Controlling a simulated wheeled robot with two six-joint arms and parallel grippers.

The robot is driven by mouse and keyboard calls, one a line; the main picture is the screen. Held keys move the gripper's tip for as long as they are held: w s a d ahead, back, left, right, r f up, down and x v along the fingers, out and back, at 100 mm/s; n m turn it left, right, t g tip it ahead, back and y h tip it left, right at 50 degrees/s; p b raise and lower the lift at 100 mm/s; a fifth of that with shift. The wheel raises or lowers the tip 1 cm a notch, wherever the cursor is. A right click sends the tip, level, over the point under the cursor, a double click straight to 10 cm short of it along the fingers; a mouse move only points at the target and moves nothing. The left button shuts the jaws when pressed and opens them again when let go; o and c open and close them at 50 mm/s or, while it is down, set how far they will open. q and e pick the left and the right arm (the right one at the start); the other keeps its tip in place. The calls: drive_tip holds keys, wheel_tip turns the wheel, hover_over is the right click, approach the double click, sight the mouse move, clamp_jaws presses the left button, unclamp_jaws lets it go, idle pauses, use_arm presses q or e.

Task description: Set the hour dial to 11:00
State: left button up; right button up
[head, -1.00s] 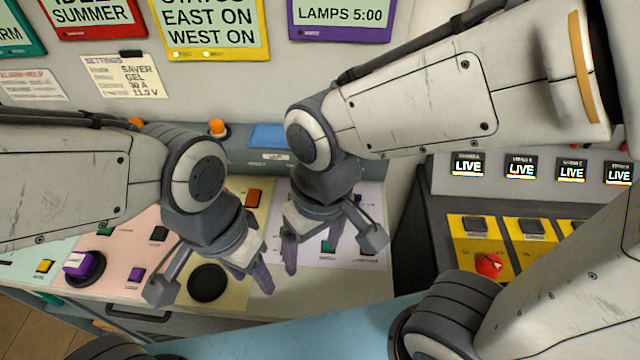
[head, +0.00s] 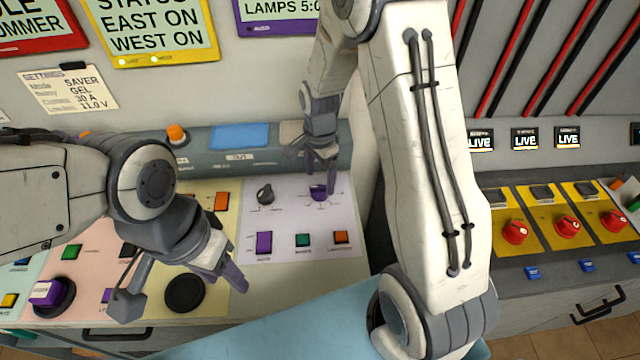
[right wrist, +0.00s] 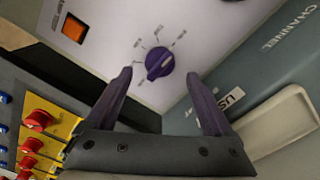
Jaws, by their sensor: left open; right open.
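A round purple knob (head: 318,192) stands on the lilac panel; it also shows in the right wrist view (right wrist: 160,65) with a pale pointer line and tick labels too small to read. I take it as the hour dial. My right gripper (head: 321,172) is open above it; in the right wrist view its fingers (right wrist: 158,78) frame the knob from a short distance, and contact cannot be confirmed. A purple-framed display (head: 280,8) reads LAMPS 5:0, cut off at its edge. My left gripper (head: 182,290) is open over the yellow panel, near a black round part.
A dark grey knob (head: 265,193) sits left of the purple one. A purple switch (head: 264,242), a green button (head: 303,240) and an orange switch (head: 341,237) line the panel's front. A ledge (head: 215,155) runs behind. Red knobs (head: 515,232) stand on the right console.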

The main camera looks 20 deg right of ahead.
sight(320, 187)
drive_tip(key=shift+f, duration=2.15)
drive_tip(key=c, duration=1.4)
drive_tip(key=shift+o, duration=0.2)
